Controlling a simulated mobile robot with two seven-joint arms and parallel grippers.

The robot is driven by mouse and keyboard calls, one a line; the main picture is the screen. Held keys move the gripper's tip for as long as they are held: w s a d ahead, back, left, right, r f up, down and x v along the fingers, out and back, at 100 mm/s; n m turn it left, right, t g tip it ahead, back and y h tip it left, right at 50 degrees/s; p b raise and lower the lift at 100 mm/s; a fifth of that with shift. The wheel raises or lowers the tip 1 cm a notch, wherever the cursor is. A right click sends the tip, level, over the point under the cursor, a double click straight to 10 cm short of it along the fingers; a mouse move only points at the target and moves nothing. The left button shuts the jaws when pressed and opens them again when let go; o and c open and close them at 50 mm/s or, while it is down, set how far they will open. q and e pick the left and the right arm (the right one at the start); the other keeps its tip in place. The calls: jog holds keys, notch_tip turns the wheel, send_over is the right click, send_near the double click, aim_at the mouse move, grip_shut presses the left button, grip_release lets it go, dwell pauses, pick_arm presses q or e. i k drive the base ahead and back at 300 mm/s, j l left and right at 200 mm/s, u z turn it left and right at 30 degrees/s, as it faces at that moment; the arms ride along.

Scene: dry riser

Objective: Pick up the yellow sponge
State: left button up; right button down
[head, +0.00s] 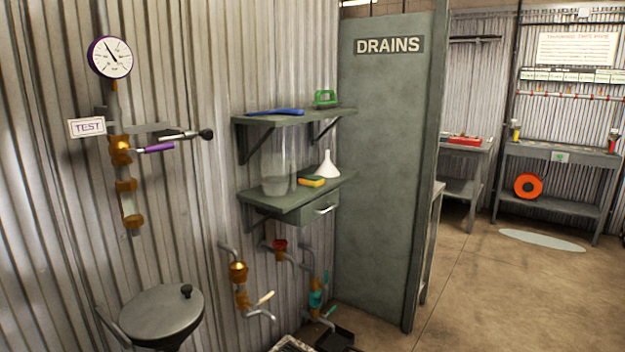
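The yellow sponge (311,181) lies on the lower wall shelf (275,202), with a dark green layer on top of its yellow body. It sits in front of a white funnel (328,167) and to the right of a tall clear cylinder (279,165). Neither of my grippers shows in the head view.
The upper shelf (290,116) above holds a blue tool (274,112) and a green object (325,98). A drawer (320,208) hangs under the lower shelf. A grey DRAINS panel (385,180) stands right of the shelves. Pipes and valves (238,272) are below.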

aim_at(314, 180)
jog(key=i+l+u, duration=0.4)
jog(key=i+l, duration=2.05)
jog(key=l, duration=0.1)
